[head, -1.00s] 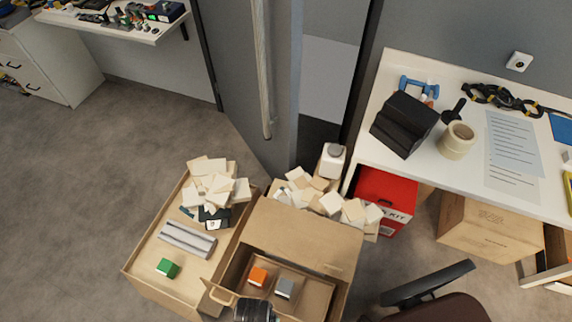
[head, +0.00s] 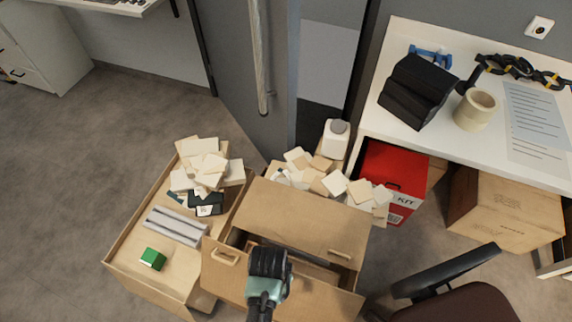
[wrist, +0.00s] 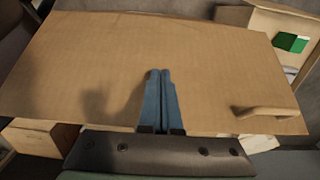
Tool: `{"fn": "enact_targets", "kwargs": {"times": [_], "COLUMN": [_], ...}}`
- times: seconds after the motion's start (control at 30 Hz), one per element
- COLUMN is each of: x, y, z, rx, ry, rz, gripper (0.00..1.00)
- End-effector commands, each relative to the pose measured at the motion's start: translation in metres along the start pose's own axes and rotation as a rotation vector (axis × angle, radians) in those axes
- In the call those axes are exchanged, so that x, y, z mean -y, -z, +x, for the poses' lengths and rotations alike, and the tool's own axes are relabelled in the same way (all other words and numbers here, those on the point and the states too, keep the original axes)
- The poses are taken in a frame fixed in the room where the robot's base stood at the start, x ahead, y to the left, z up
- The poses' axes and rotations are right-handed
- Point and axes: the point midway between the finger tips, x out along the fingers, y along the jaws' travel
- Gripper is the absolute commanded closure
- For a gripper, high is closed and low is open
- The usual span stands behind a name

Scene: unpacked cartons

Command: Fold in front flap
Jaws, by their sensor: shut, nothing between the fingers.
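The open carton stands at the bottom centre of the head view. Its front flap (head: 222,277) is raised and covers most of the opening, leaving a narrow dark gap behind it. The back flap (head: 300,217) lies across the far side. My gripper (head: 268,262) is over the front flap, its fingers hidden by its dark body in the head view. In the wrist view, my gripper (wrist: 161,73) is shut and empty, its blue fingers in front of the brown flap (wrist: 200,60). I cannot tell whether they touch it.
Another carton (head: 125,262) at the left holds a green block (head: 153,259) and grey bars (head: 177,226). Pale pieces (head: 320,175) lie behind the flaps. A red kit box (head: 392,180) stands under the desk (head: 385,60). A dark chair (head: 450,300) is at lower right.

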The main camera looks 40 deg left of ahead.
Motion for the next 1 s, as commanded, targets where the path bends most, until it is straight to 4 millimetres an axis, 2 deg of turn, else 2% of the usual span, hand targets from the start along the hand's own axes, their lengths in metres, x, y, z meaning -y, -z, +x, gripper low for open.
{"fn": "enact_targets", "kwargs": {"times": [0.03, 0.27, 0.43, 0.67, 0.9, 1.0], "x": [0.001, 0.000, 0.000, 0.000, 0.000, 0.000], "y": [0.009, 0.034, 0.054, 0.074, 0.083, 0.083], "z": [0.011, 0.026, 0.043, 0.075, 0.109, 0.100], "rx": [-0.005, -0.003, -0.001, -0.001, 0.001, 0.000], "ry": [0.001, 0.001, 0.000, 0.000, 0.000, 0.000], "rz": [0.000, 0.001, 0.003, 0.001, 0.000, 0.000], "gripper": [1.00, 1.00, 1.00, 1.00, 1.00, 1.00]}}
